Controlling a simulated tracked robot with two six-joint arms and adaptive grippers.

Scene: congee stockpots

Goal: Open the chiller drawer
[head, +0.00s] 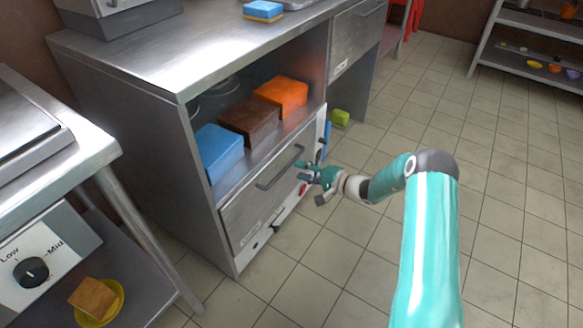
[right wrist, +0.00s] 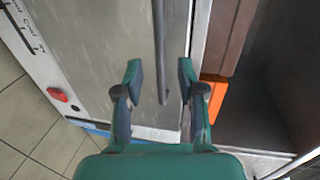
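The drawer (head: 245,212) is a steel front low in the counter and looks shut. Its dark bar handle (head: 280,168) runs along the front; I take it for the chiller drawer. My right gripper (head: 312,172) is in front of the drawer, near the handle's far end. In the right wrist view my right gripper (right wrist: 160,75) has its two green fingers apart. The handle (right wrist: 159,45) shows between them, not gripped, with its end near the fingertips; the remaining gap in depth is hard to tell. My left gripper is not in view.
Blue (head: 218,152), brown (head: 250,122) and orange (head: 283,95) blocks sit on the open shelf above the drawer. A red knob (head: 302,189) is on the panel below. The tiled floor before the drawer is clear.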

